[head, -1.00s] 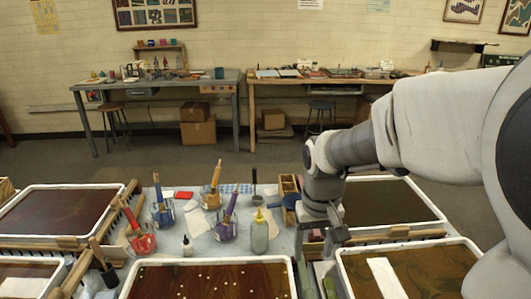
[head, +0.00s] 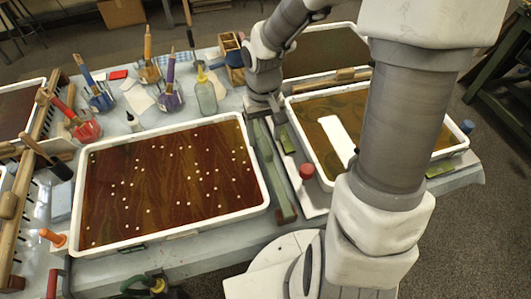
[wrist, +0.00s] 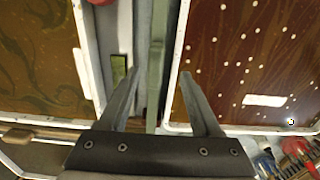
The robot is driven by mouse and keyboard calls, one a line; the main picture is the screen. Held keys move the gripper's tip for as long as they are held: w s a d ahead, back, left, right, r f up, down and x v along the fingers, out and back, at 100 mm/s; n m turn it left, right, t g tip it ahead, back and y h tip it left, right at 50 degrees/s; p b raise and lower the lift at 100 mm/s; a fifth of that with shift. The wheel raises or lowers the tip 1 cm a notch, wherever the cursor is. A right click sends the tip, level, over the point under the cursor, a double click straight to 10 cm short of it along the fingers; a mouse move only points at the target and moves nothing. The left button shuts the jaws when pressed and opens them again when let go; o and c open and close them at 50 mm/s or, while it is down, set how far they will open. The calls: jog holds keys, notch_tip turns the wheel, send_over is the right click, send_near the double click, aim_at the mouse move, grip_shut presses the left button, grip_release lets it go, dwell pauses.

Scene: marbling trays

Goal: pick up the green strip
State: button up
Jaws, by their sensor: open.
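A long green bar (head: 273,172) lies in the gap between two white-rimmed trays; it also shows in the wrist view (wrist: 157,70), running between my fingers. A shorter green strip (head: 286,138) lies in a narrow pale holder beside it; the wrist view shows that strip (wrist: 119,68) just outside my left finger. I cannot tell which one the task names. My gripper (wrist: 161,74) is open and empty, pointing down over the gap. In the head view my wrist hides the far end of the gap.
The dotted red-brown tray (head: 165,242) and the olive tray (head: 325,180) flank the gap. A red-topped jar (head: 307,171) stands near the holder. A clear bottle (head: 205,92) and several brush jars stand behind the dotted tray. Another green piece (head: 438,170) lies at the right.

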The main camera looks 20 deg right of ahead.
aim_at(266, 144)
jog(key=f, duration=0.1)
jog(key=f+b, duration=0.1)
jog(key=f, duration=0.3)
jog(key=shift+w+d+b, duration=0.2)
jog(key=shift+d+b, duration=0.1)
jog(key=shift+b, duration=0.05)
grip_shut()
